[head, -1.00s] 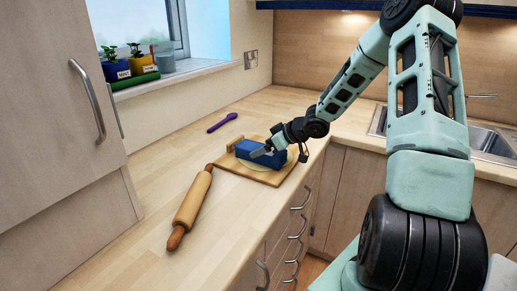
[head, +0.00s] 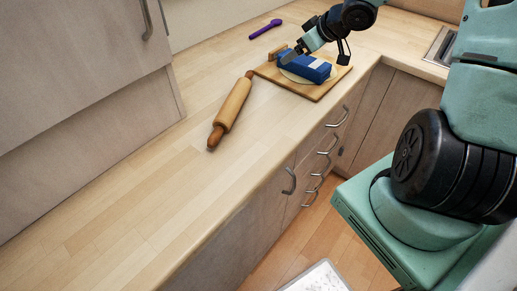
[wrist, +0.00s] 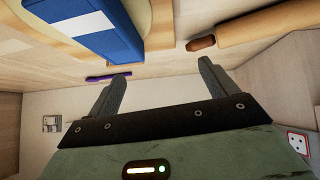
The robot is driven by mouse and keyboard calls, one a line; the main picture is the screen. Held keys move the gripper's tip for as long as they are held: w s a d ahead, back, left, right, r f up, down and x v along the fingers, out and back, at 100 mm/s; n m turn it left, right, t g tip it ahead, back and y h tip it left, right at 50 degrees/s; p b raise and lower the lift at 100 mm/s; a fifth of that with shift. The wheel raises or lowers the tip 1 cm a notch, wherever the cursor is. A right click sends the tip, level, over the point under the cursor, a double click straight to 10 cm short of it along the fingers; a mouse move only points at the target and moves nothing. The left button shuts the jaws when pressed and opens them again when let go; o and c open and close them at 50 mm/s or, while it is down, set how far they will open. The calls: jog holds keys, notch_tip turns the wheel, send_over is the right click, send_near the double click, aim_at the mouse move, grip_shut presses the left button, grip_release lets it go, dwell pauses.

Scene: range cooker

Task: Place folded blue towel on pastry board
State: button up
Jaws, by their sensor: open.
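The folded blue towel (head: 305,68), with a pale stripe, lies on a round pale disc (head: 299,78) on the wooden pastry board (head: 318,92). In the wrist view the towel (wrist: 85,25) shows at upper left, with the board (wrist: 160,28) beyond its edge. My gripper (head: 291,55) is close to the towel's left and back part in the head view. In the wrist view my gripper (wrist: 163,70) has its fingers spread, with nothing between them. The towel is outside the fingers. Whether a fingertip touches it I cannot tell.
A rolling pin (head: 231,108) lies left of the board. A purple spoon (head: 266,28) lies behind it. A sink (head: 441,46) is at the right. A tall cabinet (head: 75,70) stands at the left. The front left counter is clear.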

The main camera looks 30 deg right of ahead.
jog(key=s+a+r+g+h, duration=0.1)
jog(key=s+a+g, duration=0.15)
jog(key=a, duration=1.15)
jog(key=s+a+r+n+g, duration=0.1)
jog(key=s+a+g, duration=0.1)
jog(key=s+a, duration=0.3)
jog(key=s+a+n+g, duration=0.1)
jog(key=s+a, duration=0.5)
jog(key=s, duration=0.7)
jog(key=s+a+r+n+g, duration=0.1)
jog(key=s+a+g, duration=0.2)
jog(key=s+a, duration=0.3)
jog(key=s, duration=0.3)
jog(key=shift+a+r, duration=0.25)
jog(key=shift+r, duration=0.05)
jog(key=shift+s, duration=0.1)
